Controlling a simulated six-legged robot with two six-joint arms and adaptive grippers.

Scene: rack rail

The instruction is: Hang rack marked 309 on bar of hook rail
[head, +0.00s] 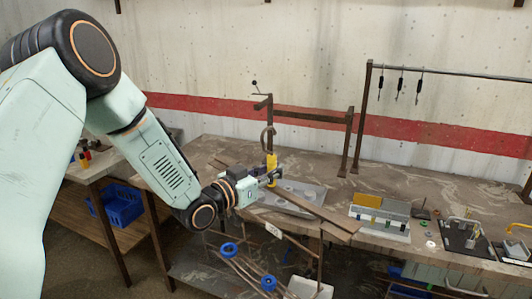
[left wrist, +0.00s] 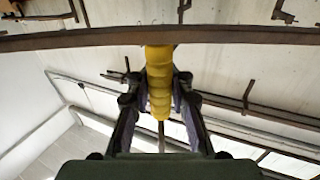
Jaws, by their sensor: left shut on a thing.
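My left gripper (head: 270,178) is shut on the yellow grip (head: 271,163) of a brown rack, above the table's front part. A curved brown hook (head: 268,140) rises above the grip. The rack's long bar (head: 315,208) slants down to the right, and a small white tag (head: 273,230) shows below it; its number is too small to read. In the left wrist view, the yellow grip (left wrist: 160,85) stands between the fingers, with the brown bar (left wrist: 240,36) across it. A brown rail's bar (head: 312,116) runs between two posts behind the held rack, apart from its hook. My right gripper is not seen.
A steel bar (head: 455,74) with several dark hanging tools stands at the right. Grey and yellow blocks (head: 380,215) and a black tray (head: 466,238) occupy the table's right side. Blue rings (head: 228,249) on curved brown tubes show below. The table (head: 215,147) has clear room at the back left.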

